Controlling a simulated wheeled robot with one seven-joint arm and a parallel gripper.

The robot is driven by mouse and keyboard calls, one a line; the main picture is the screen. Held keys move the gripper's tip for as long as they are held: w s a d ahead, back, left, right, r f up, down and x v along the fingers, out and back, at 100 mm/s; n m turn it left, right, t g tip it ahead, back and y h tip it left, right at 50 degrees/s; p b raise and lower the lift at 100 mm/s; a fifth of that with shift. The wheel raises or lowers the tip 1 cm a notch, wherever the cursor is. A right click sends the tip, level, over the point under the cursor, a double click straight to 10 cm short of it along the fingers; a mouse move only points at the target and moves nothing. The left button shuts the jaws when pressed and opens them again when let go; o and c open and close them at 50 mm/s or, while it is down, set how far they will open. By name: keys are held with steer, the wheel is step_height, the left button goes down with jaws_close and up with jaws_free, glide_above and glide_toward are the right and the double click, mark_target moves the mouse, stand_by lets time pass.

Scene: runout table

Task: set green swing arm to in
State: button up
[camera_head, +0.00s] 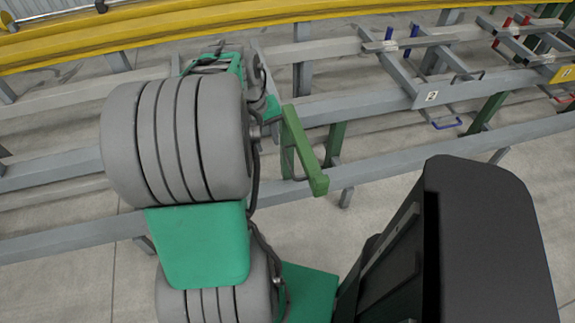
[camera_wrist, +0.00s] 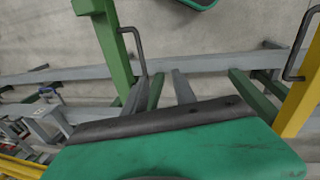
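The green swing arm (camera_head: 305,155) shows in the head view as a green bar. I cannot make out my gripper's fingers in either view.
A green plate with a dark edge (camera_wrist: 180,150) fills the lower wrist view. A yellow post (camera_wrist: 300,90) stands at its right. Grey rails (camera_head: 400,160) run across; numbered stations lie upper right.

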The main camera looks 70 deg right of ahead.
steer(key=m, duration=0.1)
glide_toward(289, 163)
steer(key=f, duration=0.5)
steer(key=s+d+f, duration=0.1)
steer(key=f, duration=0.1)
steer(key=shift+f+b, duration=0.35)
steer(key=shift+f, duration=0.05)
steer(key=shift+c, duration=0.2)
steer(key=shift+w, duration=0.1)
jaws_close()
stand_by(0.4)
